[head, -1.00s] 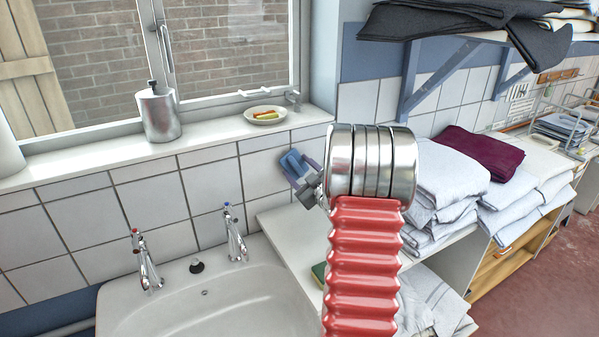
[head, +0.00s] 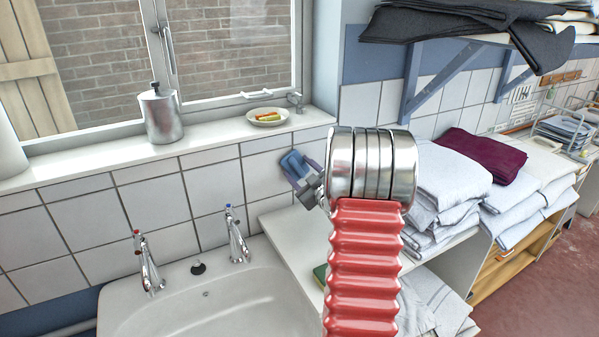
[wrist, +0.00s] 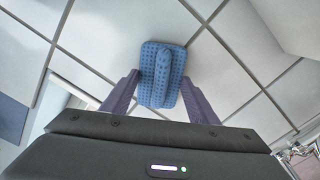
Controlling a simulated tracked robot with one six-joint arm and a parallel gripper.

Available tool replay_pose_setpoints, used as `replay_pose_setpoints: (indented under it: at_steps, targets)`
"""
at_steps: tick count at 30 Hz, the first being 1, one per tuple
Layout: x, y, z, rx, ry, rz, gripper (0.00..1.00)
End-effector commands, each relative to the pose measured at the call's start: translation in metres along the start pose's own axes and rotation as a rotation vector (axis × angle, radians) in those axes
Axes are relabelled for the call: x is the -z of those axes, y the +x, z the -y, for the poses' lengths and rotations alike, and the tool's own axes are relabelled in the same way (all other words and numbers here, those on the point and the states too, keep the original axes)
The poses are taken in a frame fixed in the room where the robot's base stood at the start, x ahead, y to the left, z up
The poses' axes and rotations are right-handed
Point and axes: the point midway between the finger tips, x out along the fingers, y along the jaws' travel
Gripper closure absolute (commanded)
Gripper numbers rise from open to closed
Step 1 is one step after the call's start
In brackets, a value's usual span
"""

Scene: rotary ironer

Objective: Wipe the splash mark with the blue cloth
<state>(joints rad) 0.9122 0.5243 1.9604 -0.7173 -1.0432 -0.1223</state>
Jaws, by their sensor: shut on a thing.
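My gripper (wrist: 160,90) is shut on the blue cloth (wrist: 157,87). In the wrist view the cloth is a dimpled blue pad with a raised ridge, between my two purple-grey fingers, in front of the white wall tiles. In the head view the blue cloth (head: 295,163) shows at the tiled wall right of the taps, left of my arm's metal wrist. I cannot tell whether the cloth touches the tiles. No splash mark shows; it may be hidden behind the cloth or my arm.
A white sink (head: 215,305) with two taps stands at lower left. The sill above holds a metal dispenser (head: 160,115) and a small plate (head: 267,117). Folded white towels (head: 447,172) are stacked right of my arm. A shelf bracket (head: 440,80) juts out at upper right.

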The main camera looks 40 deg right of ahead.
Motion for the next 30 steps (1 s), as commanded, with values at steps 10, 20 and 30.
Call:
replay_pose_setpoints:
  at_steps: [10, 20, 30]
  targets:
    - [0.0, 0.005, 0.0, 0.0, 0.0, 0.0, 0.71]
    - [0.0, 0.01, 0.0, 0.0, 0.0, 0.0, 0.71]
    - [0.0, 0.014, 0.0, 0.0, 0.0, 0.0, 0.71]
